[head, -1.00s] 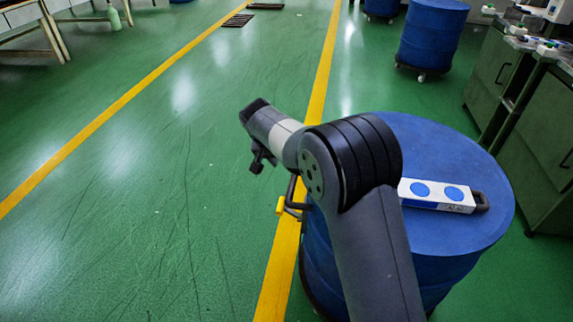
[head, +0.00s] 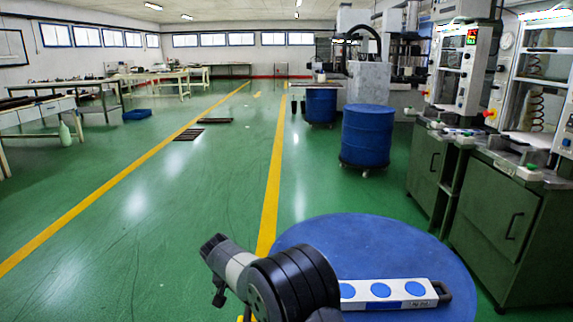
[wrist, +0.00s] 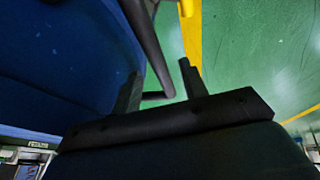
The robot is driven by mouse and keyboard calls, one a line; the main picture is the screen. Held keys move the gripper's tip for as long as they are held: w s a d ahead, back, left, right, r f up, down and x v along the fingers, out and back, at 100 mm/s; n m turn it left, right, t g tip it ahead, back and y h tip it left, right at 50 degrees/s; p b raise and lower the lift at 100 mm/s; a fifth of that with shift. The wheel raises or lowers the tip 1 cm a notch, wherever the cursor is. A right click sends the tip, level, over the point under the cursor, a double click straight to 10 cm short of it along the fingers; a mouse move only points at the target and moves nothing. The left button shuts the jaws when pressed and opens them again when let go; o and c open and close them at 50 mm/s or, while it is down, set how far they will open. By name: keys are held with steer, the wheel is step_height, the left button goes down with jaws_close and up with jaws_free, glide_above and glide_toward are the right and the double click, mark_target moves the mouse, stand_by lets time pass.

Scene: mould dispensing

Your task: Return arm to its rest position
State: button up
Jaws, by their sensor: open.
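My gripper (wrist: 160,75) shows in the wrist view with its two dark fingers apart and nothing held between them. In the head view my folded arm stands at the bottom, in front of the near blue drum, and I cannot make out the fingers there. A white mould block (head: 361,291) with blue round spots and a black handle lies on the lid of the near blue drum (head: 375,245). It is to the right of my arm and apart from it.
Green machines with cabinets (head: 497,225) line the right side. Another blue drum (head: 367,137) on wheels stands farther back. Worktables (head: 45,112) are at the far left.

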steer(key=x, duration=0.3)
steer(key=shift+d+f, duration=0.15)
steer(key=shift+d, duration=0.45)
